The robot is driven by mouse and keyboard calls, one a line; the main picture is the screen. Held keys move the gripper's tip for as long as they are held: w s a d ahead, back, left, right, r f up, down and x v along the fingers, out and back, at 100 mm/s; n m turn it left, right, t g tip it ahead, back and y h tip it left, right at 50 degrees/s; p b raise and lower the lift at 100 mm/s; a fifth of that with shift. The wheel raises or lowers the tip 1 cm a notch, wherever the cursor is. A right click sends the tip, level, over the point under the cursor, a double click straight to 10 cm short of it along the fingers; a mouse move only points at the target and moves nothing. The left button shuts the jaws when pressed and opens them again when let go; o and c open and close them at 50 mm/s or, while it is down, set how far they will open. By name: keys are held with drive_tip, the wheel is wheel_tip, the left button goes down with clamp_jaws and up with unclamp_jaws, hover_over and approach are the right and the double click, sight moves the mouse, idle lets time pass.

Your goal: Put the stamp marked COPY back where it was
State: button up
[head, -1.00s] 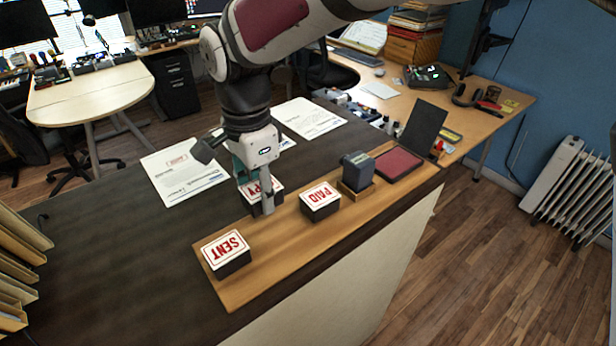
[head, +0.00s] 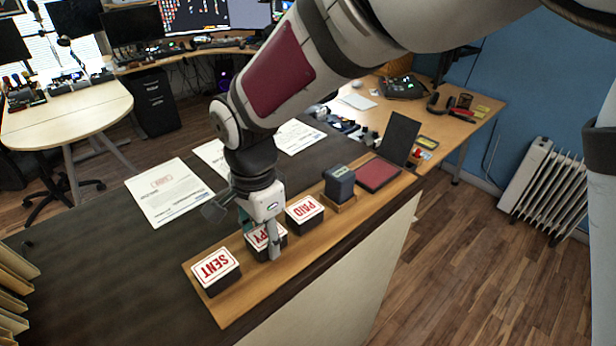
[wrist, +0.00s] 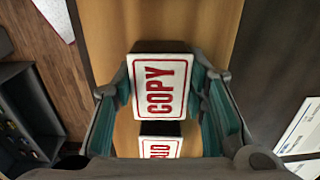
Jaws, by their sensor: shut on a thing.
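My gripper (head: 261,246) is shut on the COPY stamp (wrist: 158,88), a dark block with a white top and red lettering. In the wrist view the stamp sits between both fingers. In the head view the fingers partly cover its label. The stamp is at the wooden board (head: 226,311), in the gap between the SENT stamp (head: 215,269) and the PAID stamp (head: 304,211). In the wrist view it looks nearer and larger than the stamp beside it (wrist: 160,147). I cannot tell whether its base touches the board.
On the board beyond PAID stand a dark self-inking stamp (head: 339,183) and an open red ink pad (head: 378,174). Printed papers (head: 170,192) lie on the dark desk behind my gripper. Folders (head: 14,290) stand at the left edge.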

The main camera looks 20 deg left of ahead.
sight(263, 235)
drive_tip(key=o, duration=1.2)
drive_tip(key=shift+c, duration=0.2)
wheel_tip(263, 235, up, 12)
drive_tip(key=b, duration=0.1)
drive_tip(key=w+d+r+n+t, duration=0.1)
drive_tip(key=w+d+r, duration=0.1)
drive_tip(key=d, duration=0.3)
drive_tip(key=w+d+r, duration=0.2)
drive_tip(key=d, duration=0.4)
drive_tip(key=s+d+n+t, duration=0.1)
drive_tip(key=s+d, duration=0.2)
drive_tip(key=d, duration=0.7)
drive_tip(key=s+d+n+t, duration=0.2)
drive_tip(key=d, duration=0.7)
drive_tip(key=s+d+n+t, duration=0.1)
drive_tip(key=s+d, duration=0.2)
drive_tip(key=d, duration=0.7)
drive_tip(key=shift+s+d+r+t, duration=0.15)
drive_tip(key=shift+s+d+t, duration=0.15)
drive_tip(key=shift+d, duration=0.05)
